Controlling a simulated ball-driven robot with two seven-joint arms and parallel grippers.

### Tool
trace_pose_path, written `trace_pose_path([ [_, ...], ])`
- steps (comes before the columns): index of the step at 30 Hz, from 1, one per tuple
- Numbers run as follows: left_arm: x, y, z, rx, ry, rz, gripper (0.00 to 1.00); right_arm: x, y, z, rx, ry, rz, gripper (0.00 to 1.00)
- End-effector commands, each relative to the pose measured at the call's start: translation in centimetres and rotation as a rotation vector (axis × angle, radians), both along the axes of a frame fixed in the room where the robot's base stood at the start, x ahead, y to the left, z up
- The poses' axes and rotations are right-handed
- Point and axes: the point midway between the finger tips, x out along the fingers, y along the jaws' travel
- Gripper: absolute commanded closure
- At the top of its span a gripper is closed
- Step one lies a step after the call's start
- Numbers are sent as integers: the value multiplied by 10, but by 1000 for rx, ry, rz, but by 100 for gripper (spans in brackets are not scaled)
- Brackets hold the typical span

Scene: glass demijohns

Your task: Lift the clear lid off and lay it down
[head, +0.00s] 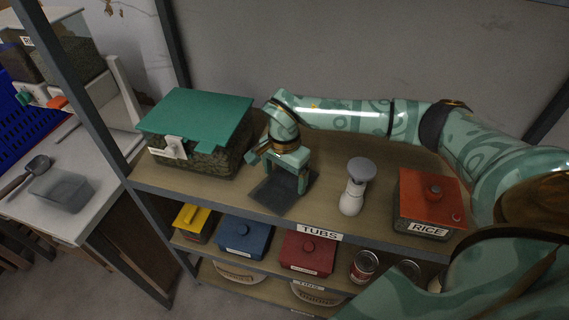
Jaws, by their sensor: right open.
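I cannot pick out a clear lid for certain. A dark, square, flat-looking piece (270,198) lies on the top shelf below my right gripper; I cannot tell if it is a lid or a mat. My right gripper (280,172) points down over its back part, fingers apart, with nothing visibly gripped. A box with a green lid (195,115) stands left of the gripper. A box labelled RICE with a red lid (430,195) stands at the right. My left gripper is not in view.
A white bottle-like item with a grey top (354,190) stands between the gripper and the RICE box. The top shelf (225,192) has bare room along its front. Lower shelves hold a blue-lidded tub (243,238), a red-lidded tub (307,252) and cans. A grey tub (62,190) sits on the left table.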

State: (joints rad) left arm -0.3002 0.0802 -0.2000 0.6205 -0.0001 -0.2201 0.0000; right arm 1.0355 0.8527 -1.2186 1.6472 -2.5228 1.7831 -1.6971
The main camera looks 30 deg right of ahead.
Motion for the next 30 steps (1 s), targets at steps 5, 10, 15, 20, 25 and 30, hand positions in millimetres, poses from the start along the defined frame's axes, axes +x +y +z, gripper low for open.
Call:
trace_pose_path([
  [5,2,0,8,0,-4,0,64,1,0,30,0,-5,0,14],
  [10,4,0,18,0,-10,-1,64,1,0,78,-1,-8,0,14],
  [15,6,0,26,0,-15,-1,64,1,-1,121,-1,-6,-1,14],
  [20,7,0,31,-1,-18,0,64,1,0,149,-1,-3,0,14],
  [25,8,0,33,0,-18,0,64,0,0,160,0,0,0,14],
  [30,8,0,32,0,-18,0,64,0,0,161,0,1,0,14],
])
